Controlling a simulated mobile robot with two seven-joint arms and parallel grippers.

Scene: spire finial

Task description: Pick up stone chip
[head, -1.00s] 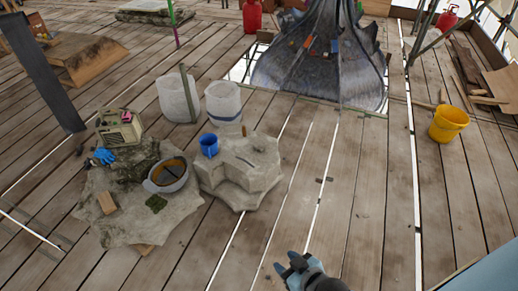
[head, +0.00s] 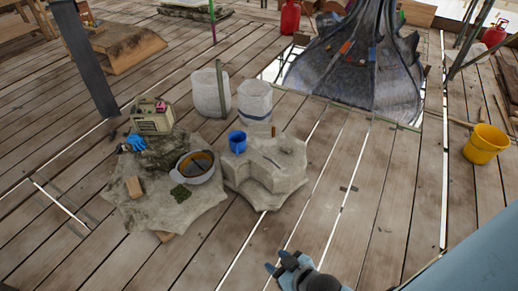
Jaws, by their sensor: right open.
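I cannot single out the stone chip with certainty. A small tan block (head: 135,187) lies on the left part of a grey, ragged-edged slab or cloth (head: 125,212). Another tan piece (head: 165,236) sticks out from under its front edge. A pale stepped stone block (head: 262,180) stands to its right, with a blue cup (head: 237,142) on top. My right gripper (head: 278,262) is at the bottom centre, in front of the stone block and apart from it. Its fingers are open, with nothing seen between them. My left gripper is out of view.
A grey bowl (head: 213,176), a radio (head: 152,117) and blue gloves (head: 133,144) sit on the slab. Two whitish bins (head: 210,92) (head: 254,101) stand behind. A yellow bucket (head: 485,145) stands right. Plank floor (head: 375,215) is clear between.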

